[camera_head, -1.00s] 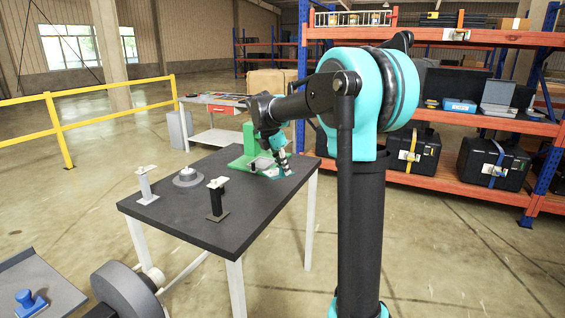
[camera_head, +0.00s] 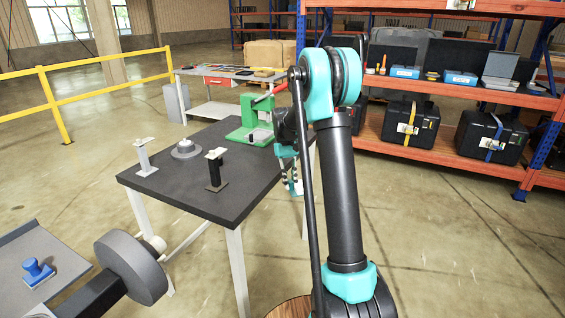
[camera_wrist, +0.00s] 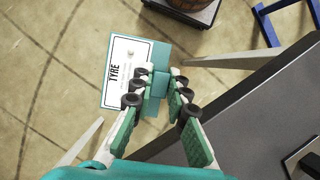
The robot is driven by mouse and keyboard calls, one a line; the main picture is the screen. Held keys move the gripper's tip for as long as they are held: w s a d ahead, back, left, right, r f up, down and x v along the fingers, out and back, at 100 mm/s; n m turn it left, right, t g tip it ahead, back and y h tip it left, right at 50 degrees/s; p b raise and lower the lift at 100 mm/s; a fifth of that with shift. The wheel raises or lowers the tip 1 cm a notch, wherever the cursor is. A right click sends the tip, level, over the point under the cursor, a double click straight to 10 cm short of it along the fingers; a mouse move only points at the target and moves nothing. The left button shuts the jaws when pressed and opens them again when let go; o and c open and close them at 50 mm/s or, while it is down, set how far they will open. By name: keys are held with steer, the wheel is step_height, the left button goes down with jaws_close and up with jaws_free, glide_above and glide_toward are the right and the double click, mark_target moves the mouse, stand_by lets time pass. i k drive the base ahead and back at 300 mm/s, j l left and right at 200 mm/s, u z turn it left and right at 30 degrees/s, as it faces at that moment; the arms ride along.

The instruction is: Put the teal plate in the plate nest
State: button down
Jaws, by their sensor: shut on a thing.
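The teal plate (camera_wrist: 160,55) has a white label printed "TYRE". It is gripped between the fingertips of my gripper (camera_wrist: 160,82) in the wrist view, and it hangs over the floor just off the table edge. In the head view my gripper (camera_head: 291,180) points down beside the table's right edge, with the plate small and partly hidden there. I cannot make out for certain which thing is the plate nest.
The dark table (camera_head: 200,200) carries a green press (camera_head: 247,125) with a red handle, a round grey fixture (camera_head: 186,149), a white post (camera_head: 144,157) and a black post (camera_head: 215,170). A blue-handled stamp (camera_head: 37,270) rests on a grey surface at lower left. Shelves stand behind.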

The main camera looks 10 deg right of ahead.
mark_target(260, 135)
steer(key=i+l+u, duration=0.1)
steer(key=l, duration=0.3)
steer(key=i+l+u, duration=0.1)
steer(key=l, duration=0.25)
steer(key=i+l+u, duration=0.1)
steer(key=l, duration=0.3)
steer(key=i+l, duration=0.15)
steer(key=l, duration=0.25)
steer(key=u, duration=0.05)
